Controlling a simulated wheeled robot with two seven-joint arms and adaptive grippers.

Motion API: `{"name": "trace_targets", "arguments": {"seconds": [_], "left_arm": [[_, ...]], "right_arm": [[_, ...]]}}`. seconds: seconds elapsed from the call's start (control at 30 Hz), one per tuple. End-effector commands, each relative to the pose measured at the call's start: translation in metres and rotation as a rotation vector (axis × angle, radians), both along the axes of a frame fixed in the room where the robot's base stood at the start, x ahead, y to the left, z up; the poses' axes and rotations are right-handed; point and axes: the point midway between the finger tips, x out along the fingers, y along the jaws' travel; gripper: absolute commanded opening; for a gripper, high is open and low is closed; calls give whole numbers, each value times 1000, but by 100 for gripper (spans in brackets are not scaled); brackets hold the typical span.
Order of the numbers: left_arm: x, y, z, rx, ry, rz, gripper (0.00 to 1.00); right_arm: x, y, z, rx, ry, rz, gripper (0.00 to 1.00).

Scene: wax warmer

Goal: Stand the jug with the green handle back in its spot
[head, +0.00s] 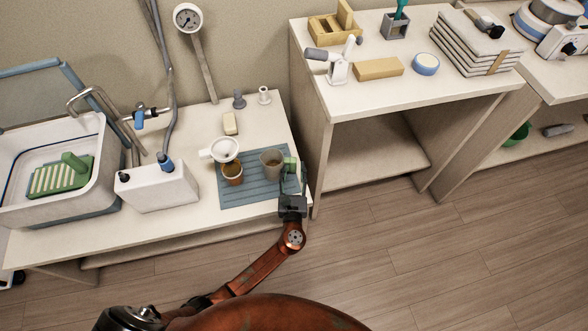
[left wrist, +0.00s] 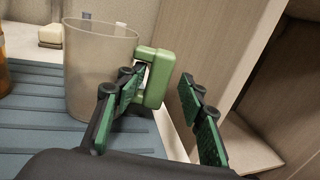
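The jug (head: 270,166) is a translucent grey cup with a green handle (head: 291,165). It stands upright on the ribbed blue mat (head: 256,192), near the mat's right side. In the left wrist view the jug (left wrist: 97,75) is at the left, its green handle (left wrist: 157,80) pointing right. My left gripper (head: 293,190) is open at the handle. Its left finger overlaps the handle's gap and its right finger is clear to the right, with the handle's upright bar showing between them. Contact cannot be told. My right gripper is not in view.
An amber cup (head: 232,177) and a white handled vessel (head: 224,149) are left of the jug. A white box (head: 160,188) and a basin (head: 88,190) stand farther left. A taller cabinet (head: 325,135) rises close on the right.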

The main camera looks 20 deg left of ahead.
Motion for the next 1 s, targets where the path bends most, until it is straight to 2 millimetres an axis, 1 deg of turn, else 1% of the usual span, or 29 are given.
{"name": "trace_targets", "arguments": {"seconds": [0.37,1.0], "left_arm": [[-1,1,0,1,0,1,38],[-24,-7,1,0,-1,0,38]], "right_arm": [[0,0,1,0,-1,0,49],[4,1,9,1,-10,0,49]]}}
